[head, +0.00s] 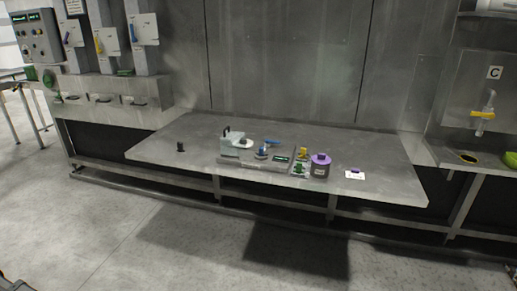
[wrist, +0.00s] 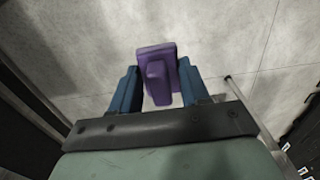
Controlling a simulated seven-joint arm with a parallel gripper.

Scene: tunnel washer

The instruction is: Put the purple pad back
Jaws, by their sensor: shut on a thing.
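A purple pad (wrist: 157,56) with a raised grip block shows in the wrist view. My gripper (wrist: 158,76) has its blue fingers on either side of that block and is shut on it. The pad is held over a pale grey floor, away from the table. My gripper does not show in the head view. In the head view, a dark round pot with a purple top (head: 320,160) stands on the steel table.
A yellow-handled tap (head: 483,114) is on the right. The table's left part and back are mostly clear.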

